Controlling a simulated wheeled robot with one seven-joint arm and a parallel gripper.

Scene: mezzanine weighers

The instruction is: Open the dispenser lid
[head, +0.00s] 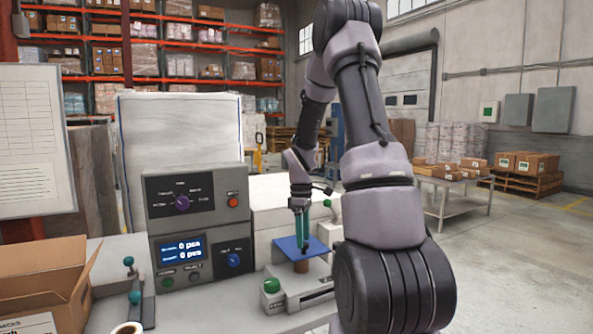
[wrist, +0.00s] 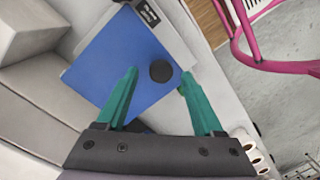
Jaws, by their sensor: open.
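A flat blue square plate (head: 287,244), which looks like the dispenser lid, lies level on the device at the counter's right part. In the wrist view the blue plate (wrist: 108,65) fills the middle, with a round black knob (wrist: 160,71) near its right edge. My gripper (head: 303,232) points down over the plate. Its teal fingers (wrist: 157,82) are open, one on each side of the knob and apart from it. The head view hides how close the fingertips are to the knob. My arm covers the device's right side.
A grey control box (head: 196,231) with a display and knobs stands left of the plate. A green button (head: 271,286) sits in front. An open carton (head: 40,285) is at lower left. A pink tubular frame (wrist: 285,67) shows at the wrist view's upper right.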

